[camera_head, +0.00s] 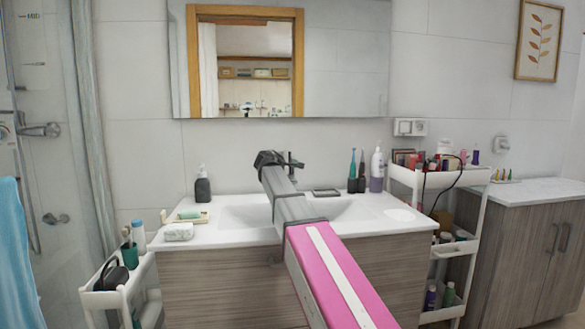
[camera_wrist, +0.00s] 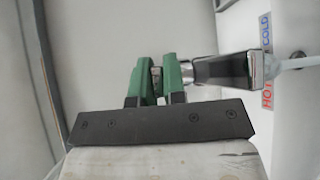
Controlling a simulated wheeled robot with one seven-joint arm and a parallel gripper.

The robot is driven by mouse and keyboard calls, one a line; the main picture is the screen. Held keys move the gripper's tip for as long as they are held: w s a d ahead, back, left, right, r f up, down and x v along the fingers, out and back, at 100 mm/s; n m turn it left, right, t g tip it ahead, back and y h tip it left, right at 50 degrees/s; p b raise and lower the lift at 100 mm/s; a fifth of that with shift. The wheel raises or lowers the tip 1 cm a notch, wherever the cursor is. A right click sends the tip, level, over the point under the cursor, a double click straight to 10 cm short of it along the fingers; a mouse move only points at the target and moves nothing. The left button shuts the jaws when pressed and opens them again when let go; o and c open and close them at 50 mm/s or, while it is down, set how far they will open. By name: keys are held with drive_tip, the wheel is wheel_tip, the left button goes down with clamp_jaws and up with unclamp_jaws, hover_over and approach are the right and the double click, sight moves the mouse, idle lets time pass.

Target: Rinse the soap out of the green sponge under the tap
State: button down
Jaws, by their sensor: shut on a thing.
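My gripper (camera_wrist: 158,68) shows two green fingers in the wrist view, closed around a small metal part of the tap (camera_wrist: 232,71). The tap's dark bar with a chrome end runs to the right of the fingers. In the head view my gripper (camera_head: 268,159) is above the back of the basin, beside the dark tap (camera_head: 292,166); its fingertips are hidden there. A green block, seemingly the sponge (camera_head: 190,214), lies on a small tray at the sink's left end, apart from my gripper. I cannot see soap on it or tell whether water runs.
The white basin (camera_head: 237,214) lies under my arm. A dark soap bottle (camera_head: 202,186) and a folded white cloth (camera_head: 178,232) are at the left. Loaded carts flank the sink. A HOT/COLD label (camera_wrist: 267,62) is beside the tap.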

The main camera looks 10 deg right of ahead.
drive_tip(key=c, duration=1.2)
unclamp_jaws()
drive_tip(key=shift+o, duration=0.2)
drive_tip(key=v, duration=1.1)
drive_tip(key=shift+f, duration=0.1)
